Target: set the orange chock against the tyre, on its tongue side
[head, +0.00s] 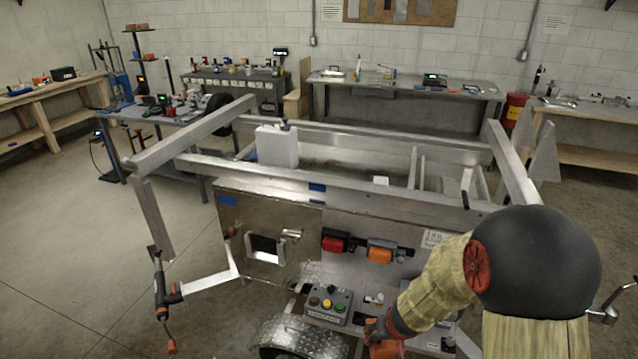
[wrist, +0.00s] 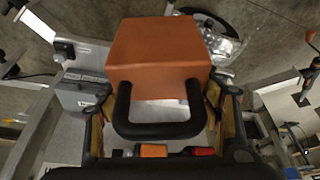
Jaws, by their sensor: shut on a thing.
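The orange chock (wrist: 160,50), a block with a black loop handle (wrist: 160,128), fills the upper middle of the wrist view. My gripper (wrist: 165,110) is shut on it, with a finger on each side. In the head view my gripper (head: 376,328) is low at the bottom, right of the fender, and a bit of the orange chock (head: 385,349) shows below it. The tyre (head: 278,353) is mostly hidden under the tread-plate fender (head: 303,335). In the wrist view a dark tyre edge (wrist: 215,20) and the fender (wrist: 225,45) lie beyond the chock, apart in the picture; the true gap is unclear.
The aluminium trailer frame (head: 350,180) spans the middle. A button box (head: 328,304) stands beside the fender. Red (head: 333,242) and orange (head: 380,255) units hang on its side. A jack (head: 161,292) stands at the left, with clear floor around it.

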